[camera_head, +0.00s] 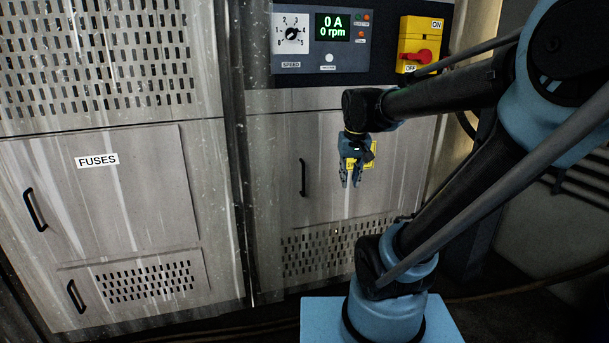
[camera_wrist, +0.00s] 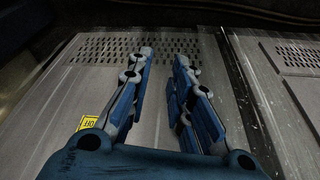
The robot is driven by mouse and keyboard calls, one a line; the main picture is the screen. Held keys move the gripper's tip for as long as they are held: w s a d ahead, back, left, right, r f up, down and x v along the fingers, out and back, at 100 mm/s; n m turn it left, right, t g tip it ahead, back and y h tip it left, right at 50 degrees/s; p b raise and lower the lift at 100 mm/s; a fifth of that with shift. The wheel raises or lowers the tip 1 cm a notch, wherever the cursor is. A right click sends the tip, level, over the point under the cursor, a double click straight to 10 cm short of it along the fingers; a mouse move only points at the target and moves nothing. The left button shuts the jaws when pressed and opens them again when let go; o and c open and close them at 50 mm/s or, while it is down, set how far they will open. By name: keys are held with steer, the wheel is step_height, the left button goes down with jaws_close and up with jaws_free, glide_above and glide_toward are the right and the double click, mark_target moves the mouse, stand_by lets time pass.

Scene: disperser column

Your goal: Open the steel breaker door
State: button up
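A steel door (camera_head: 325,140) with a black vertical handle (camera_head: 302,177) at its left side sits below the control panel. No label reading "breaker" is visible. A yellow sign (camera_head: 369,153) on this door is partly behind my gripper (camera_head: 350,184); it also shows in the wrist view (camera_wrist: 87,123). The door looks closed. My gripper hangs in front of the door, right of the handle, fingers pointing down in the head view. In the wrist view my gripper's fingers (camera_wrist: 165,55) are apart with nothing between them. The handle is not visible in the wrist view.
The left cabinet has a FUSES door (camera_head: 140,200) with a handle (camera_head: 34,210), and a smaller vented door (camera_head: 150,283) below it. Above is a control panel (camera_head: 380,75) with a speed dial (camera_head: 292,33), display (camera_head: 332,27) and red-yellow switch (camera_head: 421,50). Vent slots (camera_head: 330,245) lie below.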

steer(key=w+a+r, duration=0.4)
steer(key=w+a, duration=0.2)
steer(key=w, duration=0.5)
steer(key=t, duration=0.1)
glide_toward(303, 169)
steer(key=shift+n, duration=0.3)
steer(key=x, duration=1.1)
steer(key=shift+w+f, duration=0.15)
steer(key=shift+f, duration=0.15)
jaws_close()
